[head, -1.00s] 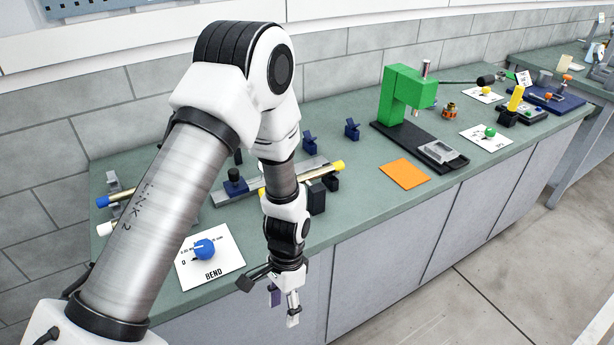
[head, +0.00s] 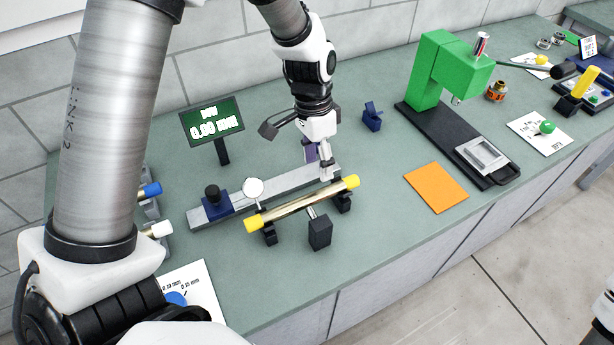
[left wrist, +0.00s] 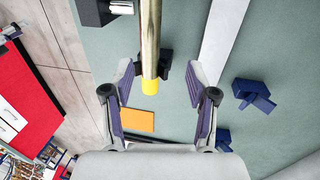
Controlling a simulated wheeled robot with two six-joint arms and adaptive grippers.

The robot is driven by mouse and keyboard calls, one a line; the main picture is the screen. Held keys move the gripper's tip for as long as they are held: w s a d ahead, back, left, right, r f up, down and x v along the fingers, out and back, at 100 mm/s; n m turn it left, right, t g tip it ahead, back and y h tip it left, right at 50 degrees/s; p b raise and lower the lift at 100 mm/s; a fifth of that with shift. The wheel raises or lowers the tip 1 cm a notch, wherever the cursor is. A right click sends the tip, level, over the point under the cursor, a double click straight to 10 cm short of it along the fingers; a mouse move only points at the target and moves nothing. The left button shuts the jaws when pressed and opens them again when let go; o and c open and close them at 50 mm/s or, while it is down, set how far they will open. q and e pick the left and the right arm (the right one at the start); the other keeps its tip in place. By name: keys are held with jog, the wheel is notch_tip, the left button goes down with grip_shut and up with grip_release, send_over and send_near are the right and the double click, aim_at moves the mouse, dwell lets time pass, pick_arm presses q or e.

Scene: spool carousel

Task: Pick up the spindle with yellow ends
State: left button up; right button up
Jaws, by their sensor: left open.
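The spindle with yellow ends (head: 290,208) is a gold rod lying across two black supports (head: 343,202) on the green bench. It shows in the left wrist view as a rod (left wrist: 150,30) with one yellow end (left wrist: 150,86). My left gripper (head: 318,168) is open, points down and is empty, just behind the spindle's right half in the head view. In the left wrist view its fingers (left wrist: 160,88) stand one on each side of the yellow end, apart from it. Their height above the rod is hard to judge. My right gripper does not show.
A grey rail (head: 295,181) with a blue block (head: 213,201) lies behind the spindle. A display (head: 212,121) stands at the back. A dark block (head: 319,233) stands in front. An orange sheet (head: 436,187) and a green press (head: 440,72) are to the right.

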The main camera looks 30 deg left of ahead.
aim_at(319, 191)
pick_arm(q)
jog(key=shift+s+d+f+p, duration=0.2)
jog(key=shift+s+d+f, duration=0.15)
jog(key=shift+s, duration=0.2)
jog(key=shift+s+d+f+p, duration=0.15)
jog(key=shift+s+d+f, duration=0.1)
jog(key=shift+s+d, duration=0.25)
notch_tip(319, 191, down, 5)
jog(key=shift+a+r+p, duration=0.1)
jog(key=shift+r+p, duration=0.05)
jog(key=shift+p, duration=0.4)
jog(key=shift+w+f, duration=0.25)
jog(key=shift+f, duration=0.05)
jog(key=shift+s+r, duration=0.2)
jog(key=shift+c, duration=0.7)
jog(key=shift+s+d+r, duration=0.1)
jog(key=shift+s+d, duration=0.05)
jog(key=shift+d, duration=0.05)
jog(key=c, duration=0.6)
grip_shut()
jog(key=shift+a, duration=0.1)
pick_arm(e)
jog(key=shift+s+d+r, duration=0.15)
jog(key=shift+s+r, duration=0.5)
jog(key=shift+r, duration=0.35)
